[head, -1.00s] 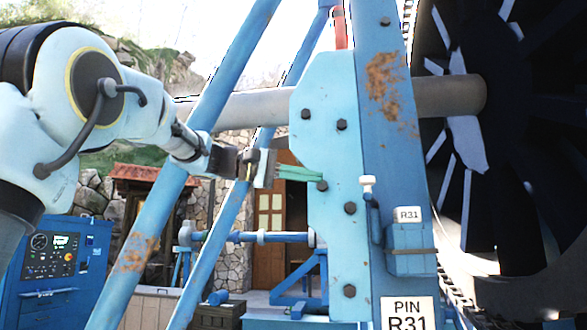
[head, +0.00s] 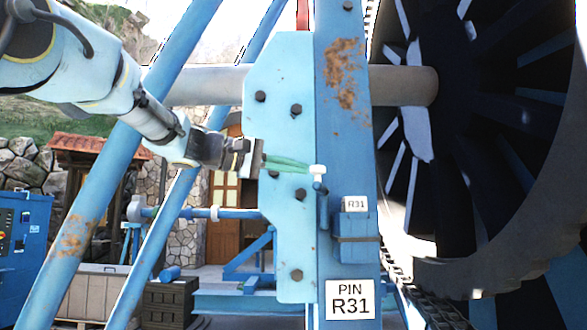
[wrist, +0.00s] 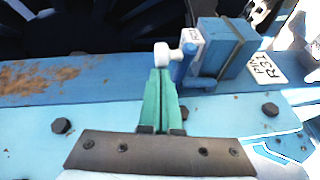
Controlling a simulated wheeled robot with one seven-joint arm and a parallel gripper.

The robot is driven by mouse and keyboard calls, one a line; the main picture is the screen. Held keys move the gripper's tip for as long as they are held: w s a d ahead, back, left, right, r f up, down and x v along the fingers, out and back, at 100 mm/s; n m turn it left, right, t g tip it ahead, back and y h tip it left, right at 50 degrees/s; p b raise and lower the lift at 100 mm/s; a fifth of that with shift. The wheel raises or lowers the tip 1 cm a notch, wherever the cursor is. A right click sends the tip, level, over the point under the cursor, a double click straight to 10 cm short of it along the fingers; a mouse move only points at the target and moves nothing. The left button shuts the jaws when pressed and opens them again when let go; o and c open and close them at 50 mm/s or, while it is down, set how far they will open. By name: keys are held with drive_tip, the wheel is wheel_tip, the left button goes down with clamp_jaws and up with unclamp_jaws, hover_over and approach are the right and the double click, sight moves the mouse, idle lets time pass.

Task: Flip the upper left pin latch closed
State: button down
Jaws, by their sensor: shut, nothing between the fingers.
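The pin latch, a small blue lever with a white knob (head: 318,172), is on the blue upright beside a box labelled R31. In the wrist view, the white knob (wrist: 163,55) lies straight ahead of the fingertips. My gripper (head: 304,168) has green fingers pressed together with nothing between them. It comes in from the left across the light blue plate. In the wrist view, my gripper (wrist: 160,74) ends right at the knob; I cannot tell whether they touch.
The light blue bolted plate (head: 263,225) and the rusty blue upright (head: 343,120) stand close around my gripper. A PIN R31 sign (head: 350,300) is below. The large dark reel (head: 490,150) is to the right. Slanted blue struts (head: 75,235) cross on the left, near my arm.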

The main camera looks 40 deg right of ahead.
sight(313, 167)
drive_tip(key=s+t+b, duration=0.1)
drive_tip(key=b, duration=0.1)
drive_tip(key=s+d+n+t+b, duration=0.1)
drive_tip(key=s+b, duration=0.1)
drive_tip(key=shift+f+h, duration=0.15)
drive_tip(key=shift+h, duration=0.15)
